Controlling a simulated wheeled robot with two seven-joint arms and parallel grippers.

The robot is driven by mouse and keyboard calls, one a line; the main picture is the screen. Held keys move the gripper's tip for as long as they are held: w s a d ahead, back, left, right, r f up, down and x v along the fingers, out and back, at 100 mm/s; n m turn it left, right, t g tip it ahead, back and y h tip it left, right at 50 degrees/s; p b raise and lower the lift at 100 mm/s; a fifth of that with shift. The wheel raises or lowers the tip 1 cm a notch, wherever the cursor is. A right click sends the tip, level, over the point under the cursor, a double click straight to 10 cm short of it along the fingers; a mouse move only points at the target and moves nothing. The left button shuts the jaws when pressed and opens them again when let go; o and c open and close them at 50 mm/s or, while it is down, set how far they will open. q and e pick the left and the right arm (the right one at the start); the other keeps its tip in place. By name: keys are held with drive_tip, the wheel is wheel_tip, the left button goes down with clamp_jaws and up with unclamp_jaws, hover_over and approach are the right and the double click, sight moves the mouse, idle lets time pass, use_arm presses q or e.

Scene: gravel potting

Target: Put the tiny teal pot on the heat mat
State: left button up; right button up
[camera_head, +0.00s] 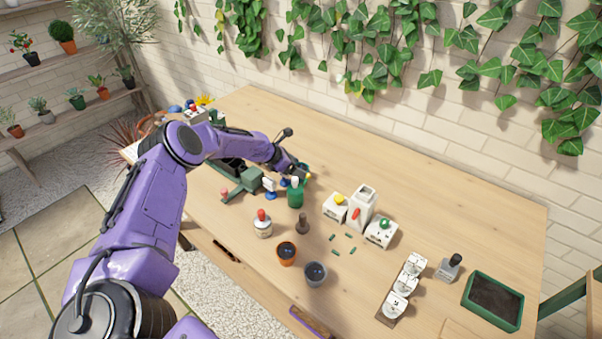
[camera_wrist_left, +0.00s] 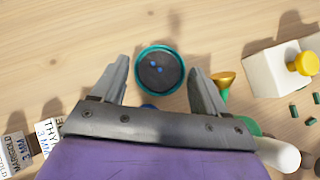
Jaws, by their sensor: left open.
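The tiny teal pot (camera_wrist_left: 160,76) stands upright on the table in the left wrist view. The left gripper also shows in the head view (camera_head: 294,171), partly hidden by the arm. A dark rectangle with a green rim (camera_head: 494,334), at the far right, may be the heat mat; I cannot tell for sure.
A green bottle (camera_head: 295,196) stands close in front of the gripper. White boxes with coloured knobs (camera_head: 335,207) stand to the right. An orange pot (camera_head: 287,254) and a grey pot (camera_head: 316,274) are near the front. The back table is clear.

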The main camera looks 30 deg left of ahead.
use_arm(q)
drive_tip(key=c, duration=1)
